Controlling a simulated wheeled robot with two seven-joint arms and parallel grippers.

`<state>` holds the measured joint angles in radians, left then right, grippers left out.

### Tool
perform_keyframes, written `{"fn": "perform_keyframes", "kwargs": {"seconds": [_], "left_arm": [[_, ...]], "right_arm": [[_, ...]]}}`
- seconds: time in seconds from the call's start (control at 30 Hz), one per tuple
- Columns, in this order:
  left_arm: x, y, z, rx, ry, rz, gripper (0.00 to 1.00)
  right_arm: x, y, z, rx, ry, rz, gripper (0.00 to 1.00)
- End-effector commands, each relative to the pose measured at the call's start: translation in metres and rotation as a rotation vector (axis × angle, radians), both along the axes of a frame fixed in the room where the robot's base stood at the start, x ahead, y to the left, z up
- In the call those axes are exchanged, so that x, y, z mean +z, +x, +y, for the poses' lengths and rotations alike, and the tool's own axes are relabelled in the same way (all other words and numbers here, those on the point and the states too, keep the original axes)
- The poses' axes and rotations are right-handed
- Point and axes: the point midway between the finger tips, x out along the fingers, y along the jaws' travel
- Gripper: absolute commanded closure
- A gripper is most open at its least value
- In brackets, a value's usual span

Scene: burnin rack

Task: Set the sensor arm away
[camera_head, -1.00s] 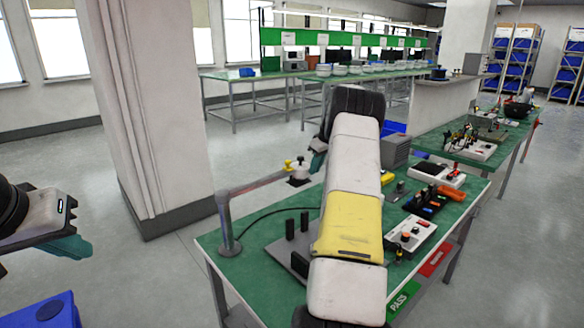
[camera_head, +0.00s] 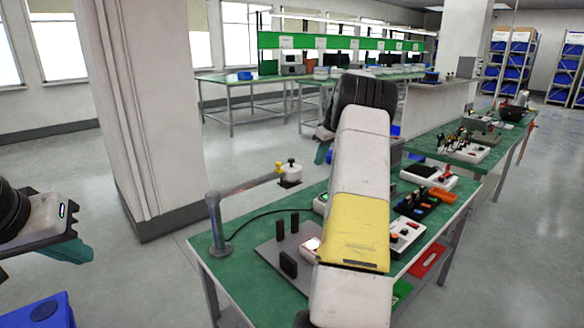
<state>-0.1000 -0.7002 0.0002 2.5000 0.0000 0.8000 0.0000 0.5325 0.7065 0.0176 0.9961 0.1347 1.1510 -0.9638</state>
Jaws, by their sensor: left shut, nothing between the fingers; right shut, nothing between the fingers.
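The sensor arm (camera_head: 245,187) is a grey post and level bar at the left edge of the green-topped table (camera_head: 240,268). My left gripper (camera_head: 72,250) is shut and empty at the far left, off the table.
A grey plate with black upright blocks (camera_head: 288,262) lies in front of the post. A black cable (camera_head: 262,213) runs from its base. My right arm covers the table's middle. Control boxes (camera_head: 405,238) and trays stand on the right. A white pillar (camera_head: 150,110) rises behind left.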

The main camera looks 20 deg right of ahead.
Motion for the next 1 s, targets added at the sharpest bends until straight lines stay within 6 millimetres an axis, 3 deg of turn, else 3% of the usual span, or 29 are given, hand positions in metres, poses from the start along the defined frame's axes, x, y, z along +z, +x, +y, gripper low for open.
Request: {"fn": "perform_keyframes", "kwargs": {"seconds": [0.1, 0.3, 0.83, 0.93, 1.0], "left_arm": [[0.000, 0.000, 0.000, 0.000, 0.000, 0.000, 1.00], [0.000, 0.000, 0.000, 0.000, 0.000, 0.000, 1.00], [0.000, 0.000, 0.000, 0.000, 0.000, 0.000, 1.00], [0.000, 0.000, 0.000, 0.000, 0.000, 0.000, 1.00], [0.000, 0.000, 0.000, 0.000, 0.000, 0.000, 1.00]], "right_arm": [[0.018, -0.006, -0.004, -0.001, -0.002, -0.002, 1.00], [0.033, -0.011, -0.006, 0.000, -0.001, 0.000, 1.00], [0.035, -0.012, -0.006, 0.000, -0.001, 0.001, 1.00], [0.042, -0.013, 0.002, -0.003, -0.001, -0.003, 1.00], [0.056, -0.017, 0.018, -0.010, -0.001, -0.008, 1.00]]}}
